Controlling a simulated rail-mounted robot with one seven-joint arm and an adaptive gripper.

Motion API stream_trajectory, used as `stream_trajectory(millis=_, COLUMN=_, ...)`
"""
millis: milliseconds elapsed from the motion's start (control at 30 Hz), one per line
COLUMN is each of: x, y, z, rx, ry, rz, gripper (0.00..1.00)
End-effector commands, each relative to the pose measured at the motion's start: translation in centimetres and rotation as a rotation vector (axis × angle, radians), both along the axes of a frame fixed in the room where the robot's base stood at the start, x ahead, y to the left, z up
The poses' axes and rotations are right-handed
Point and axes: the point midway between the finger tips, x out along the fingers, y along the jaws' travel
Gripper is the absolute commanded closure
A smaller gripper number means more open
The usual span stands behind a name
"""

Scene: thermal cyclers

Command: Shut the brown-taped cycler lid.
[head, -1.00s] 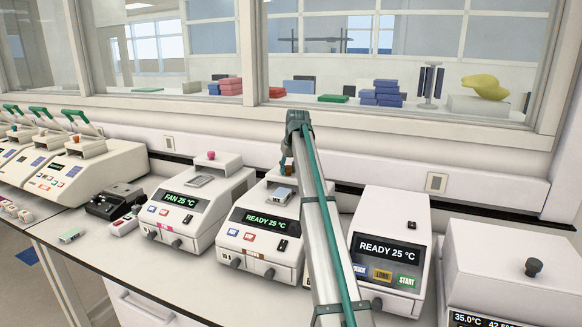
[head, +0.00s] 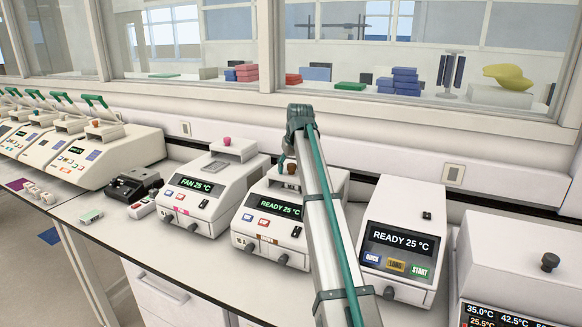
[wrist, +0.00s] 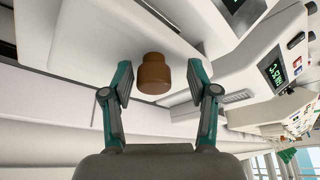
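The brown-taped cycler (head: 256,232) stands mid-bench in the head view, its display reading READY 25 °C. Its white lid (head: 273,183) carries a brown knob (head: 292,169). The lid sits forward over the top, and no grey block shows there. My arm hides the lid's right part, so I cannot tell whether it is fully shut. In the wrist view the brown knob (wrist: 153,75) stands between the spread fingers of my gripper (wrist: 160,72), with a gap visible on both sides. The white lid (wrist: 115,50) lies behind the knob.
A pink-knobbed cycler (head: 199,207) stands to the left, its grey block exposed. Another READY cycler (head: 405,215) stands close on the right, with a larger white machine (head: 510,255) beyond. Dark equipment (head: 132,186) and cyclers with green handles (head: 110,150) are farther left.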

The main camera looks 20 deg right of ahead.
Motion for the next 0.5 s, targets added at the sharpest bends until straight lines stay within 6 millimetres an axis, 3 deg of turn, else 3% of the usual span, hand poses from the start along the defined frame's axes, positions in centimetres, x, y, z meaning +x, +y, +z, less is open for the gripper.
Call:
stream_trajectory(millis=267, x=0.0, y=-0.1, z=0.3, rx=-0.002, ry=-0.003, rz=-0.001, gripper=0.41)
stream_trajectory(millis=500, x=-1.0, y=-0.1, z=2.9, rx=-0.003, ry=-0.004, rz=-0.001, gripper=0.41)
